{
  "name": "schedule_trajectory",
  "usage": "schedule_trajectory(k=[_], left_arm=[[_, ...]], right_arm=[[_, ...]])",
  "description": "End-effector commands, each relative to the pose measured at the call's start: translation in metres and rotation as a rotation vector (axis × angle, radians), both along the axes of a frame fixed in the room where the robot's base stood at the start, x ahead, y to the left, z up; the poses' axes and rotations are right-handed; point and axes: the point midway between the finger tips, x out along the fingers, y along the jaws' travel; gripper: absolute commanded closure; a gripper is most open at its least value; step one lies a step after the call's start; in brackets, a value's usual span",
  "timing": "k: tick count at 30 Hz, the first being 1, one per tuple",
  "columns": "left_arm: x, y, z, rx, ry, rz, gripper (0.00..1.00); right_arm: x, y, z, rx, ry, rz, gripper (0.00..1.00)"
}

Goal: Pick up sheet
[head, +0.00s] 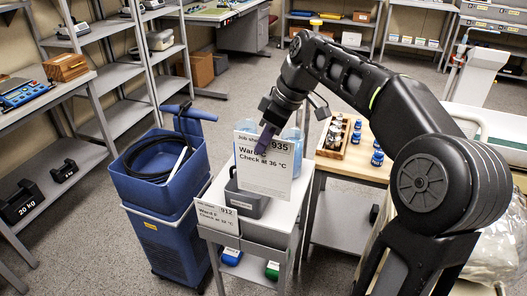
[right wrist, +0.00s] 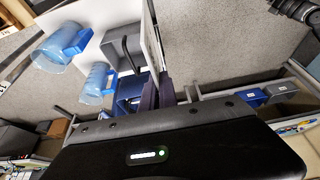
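A white job sheet (head: 262,172) marked 935, "Check at 36 °C", stands upright above the small cart in the head view. My right gripper (head: 267,138) reaches it from above, with one purple finger across its front. In the right wrist view the sheet (right wrist: 153,35) is edge-on between the two purple fingers (right wrist: 158,95), which close on it. A second sheet (head: 217,217), marked 912, is at the cart's front edge. My left gripper is not in view.
The small cart's white top (head: 283,212) also holds blue-handled clear jugs, seen in the right wrist view (right wrist: 62,48). A blue wheeled bin (head: 172,235) stands close on the left. A wooden table (head: 352,165) with small blue-capped bottles is at the right. Shelves line the left.

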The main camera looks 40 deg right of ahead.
Motion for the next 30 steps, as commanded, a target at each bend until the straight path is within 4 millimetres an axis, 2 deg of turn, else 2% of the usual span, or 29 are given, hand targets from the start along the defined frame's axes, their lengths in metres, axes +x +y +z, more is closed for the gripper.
schedule_trajectory(k=[20, 23, 26, 30], left_arm=[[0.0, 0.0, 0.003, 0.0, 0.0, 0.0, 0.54], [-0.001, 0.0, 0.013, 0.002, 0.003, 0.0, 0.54], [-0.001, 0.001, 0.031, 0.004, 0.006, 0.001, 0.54], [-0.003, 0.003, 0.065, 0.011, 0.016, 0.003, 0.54]], right_arm=[[0.001, 0.001, 0.001, 0.0, 0.0, -0.007, 1.0], [0.006, 0.006, 0.002, -0.001, 0.001, -0.041, 1.0], [0.016, 0.018, 0.003, 0.0, 0.003, -0.116, 1.0], [0.036, 0.046, 0.001, -0.001, 0.003, -0.266, 1.0]])
